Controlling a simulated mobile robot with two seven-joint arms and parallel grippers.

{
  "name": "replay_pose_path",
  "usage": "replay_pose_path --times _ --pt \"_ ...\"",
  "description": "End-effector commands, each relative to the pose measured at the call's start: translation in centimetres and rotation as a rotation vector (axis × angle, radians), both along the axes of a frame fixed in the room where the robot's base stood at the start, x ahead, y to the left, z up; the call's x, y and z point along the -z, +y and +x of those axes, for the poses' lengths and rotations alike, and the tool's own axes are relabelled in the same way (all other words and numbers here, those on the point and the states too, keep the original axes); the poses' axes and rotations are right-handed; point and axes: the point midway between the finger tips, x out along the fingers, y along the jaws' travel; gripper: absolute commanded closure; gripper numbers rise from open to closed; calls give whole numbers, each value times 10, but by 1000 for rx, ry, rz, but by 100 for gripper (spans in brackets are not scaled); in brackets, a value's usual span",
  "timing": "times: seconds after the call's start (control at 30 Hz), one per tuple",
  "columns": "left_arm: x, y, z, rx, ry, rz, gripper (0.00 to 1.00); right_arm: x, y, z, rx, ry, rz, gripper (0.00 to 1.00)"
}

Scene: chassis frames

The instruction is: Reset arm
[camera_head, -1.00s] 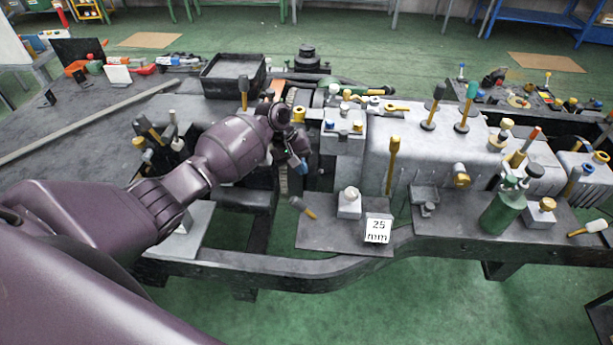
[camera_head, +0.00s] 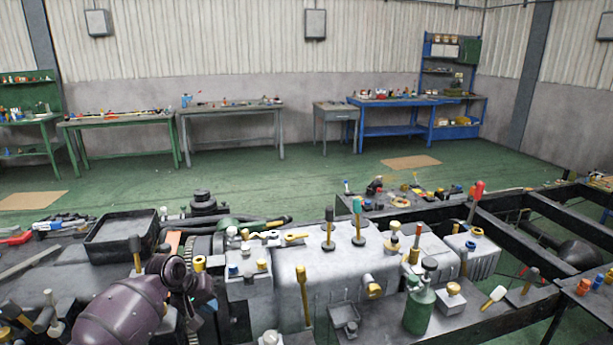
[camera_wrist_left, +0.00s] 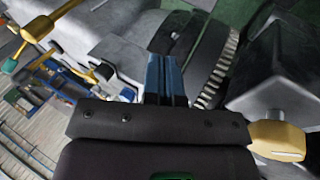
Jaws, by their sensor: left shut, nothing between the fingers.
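My left arm comes in at the lower left of the head view. Its gripper (camera_head: 210,304) is beside the engine block, just in front of the toothed ring (camera_head: 192,246). In the left wrist view the two blue fingers (camera_wrist_left: 165,78) lie together, shut with nothing between them, and point at the dark machinery by the toothed ring (camera_wrist_left: 217,70). My right gripper is in neither view.
The grey engine block (camera_head: 335,265) carries several upright handled tools. A black open tray (camera_head: 122,240) is at left and a green bottle (camera_head: 418,311) at right. Dark chassis rails (camera_head: 545,205) run at right. Workbenches (camera_head: 232,108) line the back wall, with open green floor (camera_head: 330,175) before them.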

Motion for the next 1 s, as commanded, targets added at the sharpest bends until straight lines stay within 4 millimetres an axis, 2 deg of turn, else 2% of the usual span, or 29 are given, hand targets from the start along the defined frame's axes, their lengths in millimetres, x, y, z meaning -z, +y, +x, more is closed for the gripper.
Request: replay_pose_path --times 0.1,0.17,0.27,0.37,0.57,0.7,1.0 --pt "-30 -9 26 70 -246 76 100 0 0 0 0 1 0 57" --pt "-37 -14 31 100 -353 115 100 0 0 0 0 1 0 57" --pt "-44 -21 30 148 -520 180 100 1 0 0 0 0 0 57" --pt "-43 -27 19 187 -680 249 100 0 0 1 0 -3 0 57" --pt "-32 -32 -26 228 -916 378 100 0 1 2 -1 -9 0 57" --pt "-20 -29 -67 234 -1019 458 100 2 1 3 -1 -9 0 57" --pt "16 -15 -167 198 -1073 579 100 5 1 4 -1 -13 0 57"
